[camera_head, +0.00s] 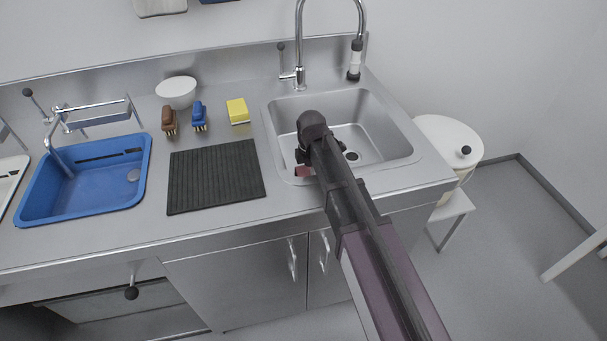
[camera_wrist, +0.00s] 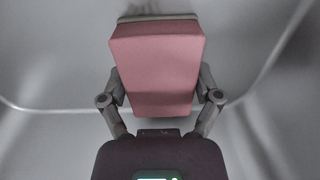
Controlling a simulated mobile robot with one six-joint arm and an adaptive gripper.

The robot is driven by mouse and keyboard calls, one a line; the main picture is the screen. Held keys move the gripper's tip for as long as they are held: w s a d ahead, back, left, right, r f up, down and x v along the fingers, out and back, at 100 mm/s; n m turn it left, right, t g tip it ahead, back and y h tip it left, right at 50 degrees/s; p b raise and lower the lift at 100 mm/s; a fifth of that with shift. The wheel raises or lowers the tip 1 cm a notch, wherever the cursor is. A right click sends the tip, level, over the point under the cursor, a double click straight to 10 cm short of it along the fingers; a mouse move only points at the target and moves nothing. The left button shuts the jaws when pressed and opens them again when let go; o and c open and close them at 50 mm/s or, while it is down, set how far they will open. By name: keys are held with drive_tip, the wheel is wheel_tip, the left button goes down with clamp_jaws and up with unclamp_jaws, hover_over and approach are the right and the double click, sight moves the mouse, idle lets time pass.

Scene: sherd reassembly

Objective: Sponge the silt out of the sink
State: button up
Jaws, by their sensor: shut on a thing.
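My gripper (camera_head: 302,158) reaches down into the left part of the steel sink (camera_head: 393,135). It is shut on a pink sponge (camera_wrist: 155,65), with a finger on each side of it. The sponge has a grey layer along its far edge. In the head view a small reddish part of the sponge (camera_head: 304,171) shows at the sink's near left side. I cannot tell whether it touches the sink floor. My arm hides part of the basin. The drain (camera_head: 351,156) shows right of the arm. No silt can be made out clearly.
A yellow sponge (camera_head: 238,111), a blue brush (camera_head: 199,116), a brown brush (camera_head: 169,120) and a white bowl (camera_head: 176,91) stand on the counter left of the sink. A black ribbed mat (camera_head: 215,177) lies nearer. The tap (camera_head: 300,76) rises behind the sink.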

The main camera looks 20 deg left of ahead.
drive_tip(key=shift+w+d, duration=0.3)
drive_tip(key=shift+d, duration=0.25)
drive_tip(key=shift+o, duration=0.2)
drive_tip(key=shift+w+d+f, duration=0.1)
drive_tip(key=shift+w+d, duration=0.4)
drive_tip(key=shift+d, duration=0.35)
drive_tip(key=shift+w+d, duration=0.45)
drive_tip(key=shift+d, duration=0.35)
drive_tip(key=shift+w+d, duration=0.1)
drive_tip(key=shift+d, duration=0.05)
drive_tip(key=shift+w+d, duration=0.45)
drive_tip(key=shift+d, duration=0.25)
drive_tip(key=shift+w+d, duration=0.45)
drive_tip(key=shift+d, duration=0.25)
drive_tip(key=shift+c, duration=0.2)
drive_tip(key=shift+f, duration=0.1)
drive_tip(key=shift+s+a, duration=0.1)
drive_tip(key=shift+s, duration=0.05)
drive_tip(key=shift+s+a, duration=0.45)
drive_tip(key=shift+a, duration=0.35)
drive_tip(key=shift+s+a, duration=0.45)
drive_tip(key=shift+a, duration=0.3)
